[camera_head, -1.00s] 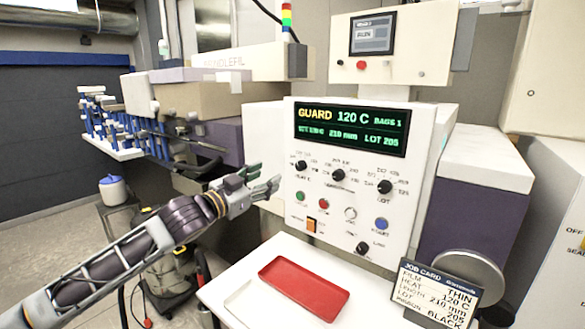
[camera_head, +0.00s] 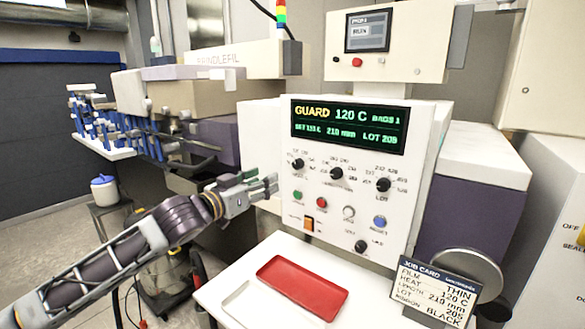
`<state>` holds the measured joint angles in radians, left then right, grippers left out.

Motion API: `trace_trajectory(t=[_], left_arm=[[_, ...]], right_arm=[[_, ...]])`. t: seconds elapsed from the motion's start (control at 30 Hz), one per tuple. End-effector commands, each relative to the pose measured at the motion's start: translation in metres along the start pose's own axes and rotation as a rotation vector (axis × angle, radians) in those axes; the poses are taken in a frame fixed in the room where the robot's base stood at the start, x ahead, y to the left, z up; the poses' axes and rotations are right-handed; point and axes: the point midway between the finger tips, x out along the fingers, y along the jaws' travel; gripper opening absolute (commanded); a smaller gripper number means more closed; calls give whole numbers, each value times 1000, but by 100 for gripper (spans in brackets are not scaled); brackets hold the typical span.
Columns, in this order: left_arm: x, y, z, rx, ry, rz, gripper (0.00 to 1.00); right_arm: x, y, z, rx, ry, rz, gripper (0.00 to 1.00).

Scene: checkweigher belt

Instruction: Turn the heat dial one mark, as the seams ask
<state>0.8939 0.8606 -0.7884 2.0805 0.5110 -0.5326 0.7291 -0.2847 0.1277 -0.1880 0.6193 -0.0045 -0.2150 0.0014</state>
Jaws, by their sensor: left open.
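The white control panel (camera_head: 395,205) carries three black dials in its upper row. The left one (camera_head: 298,165) looks like the heat dial; its small lettering is too blurred to read. The display (camera_head: 349,125) reads GUARD, 120 C, BAGS 1, 210 mm and a lot number; its set figure is unclear. My left gripper (camera_head: 273,182) is open and empty at the panel's left edge, its fingers pointing toward the panel, left of and a little below the left dial. It appears apart from the dial. No bag seams can be made out. My right gripper is out of view.
A red tray (camera_head: 303,287) lies on the white shelf (camera_head: 255,250) below the panel. A job card (camera_head: 438,290) reads THIN, 120 C, 210 mm, BLACK. Coloured buttons and a lower black knob (camera_head: 361,246) sit below the dials. A blue-white conveyor stands at left.

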Motion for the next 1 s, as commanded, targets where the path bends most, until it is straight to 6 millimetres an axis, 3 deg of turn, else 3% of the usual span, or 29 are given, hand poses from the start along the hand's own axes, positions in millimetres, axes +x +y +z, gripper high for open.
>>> trace_trajectory(t=[0.53,1.0], left_arm=[[6,0,0,-1,1,1,51],[45,0,-1,-1,2,1,51]], right_arm=[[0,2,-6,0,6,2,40],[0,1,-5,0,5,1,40]])
